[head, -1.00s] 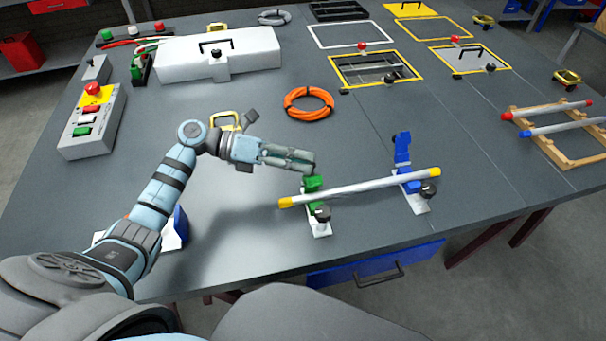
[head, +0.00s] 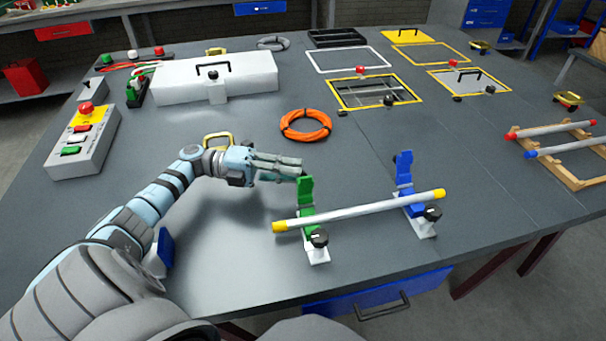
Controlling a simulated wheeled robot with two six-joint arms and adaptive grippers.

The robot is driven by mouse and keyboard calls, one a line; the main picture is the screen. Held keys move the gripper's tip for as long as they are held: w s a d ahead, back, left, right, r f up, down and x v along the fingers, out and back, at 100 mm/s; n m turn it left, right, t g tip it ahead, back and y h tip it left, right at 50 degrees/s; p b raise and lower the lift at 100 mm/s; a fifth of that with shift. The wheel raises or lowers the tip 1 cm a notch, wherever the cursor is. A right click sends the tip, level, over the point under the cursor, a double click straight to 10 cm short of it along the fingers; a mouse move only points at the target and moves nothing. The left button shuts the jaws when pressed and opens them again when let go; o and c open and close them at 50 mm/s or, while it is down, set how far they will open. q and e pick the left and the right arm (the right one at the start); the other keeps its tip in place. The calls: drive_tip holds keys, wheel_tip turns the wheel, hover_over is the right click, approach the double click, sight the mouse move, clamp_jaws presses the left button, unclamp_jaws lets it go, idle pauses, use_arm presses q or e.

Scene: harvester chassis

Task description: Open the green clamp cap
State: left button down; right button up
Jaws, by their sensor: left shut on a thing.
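The green clamp cap (head: 305,190) stands raised, roughly upright, on the left clamp near the table's front. The white rod (head: 360,211) with yellow ends lies across this clamp and the blue one. A black knob (head: 319,238) sits on the green clamp's white base (head: 318,255). My left gripper (head: 299,170) reaches in from the left with its fingertips at the top of the green cap, shut on it. The exact contact is partly hidden by the fingers. My right gripper is not in view.
The blue clamp cap (head: 404,172) stands upright to the right. An orange cable ring (head: 306,125) lies behind my gripper. A control box (head: 84,142) and a white toolbox (head: 214,78) stand farther back. A wooden rack (head: 566,160) holds rods at right.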

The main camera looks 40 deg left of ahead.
use_arm(q)
drive_tip(key=shift+f, duration=0.1)
idle(0.4)
drive_tip(key=c, duration=1.8)
unclamp_jaws()
drive_tip(key=shift+o, duration=0.2)
drive_tip(key=shift+a, duration=0.1)
drive_tip(key=v, duration=1.1)
drive_tip(key=shift+w+a, duration=0.1)
drive_tip(key=shift+a, duration=0.05)
drive_tip(key=shift+s+a, duration=0.25)
drive_tip(key=shift+a, duration=0.05)
drive_tip(key=shift+c, duration=0.4)
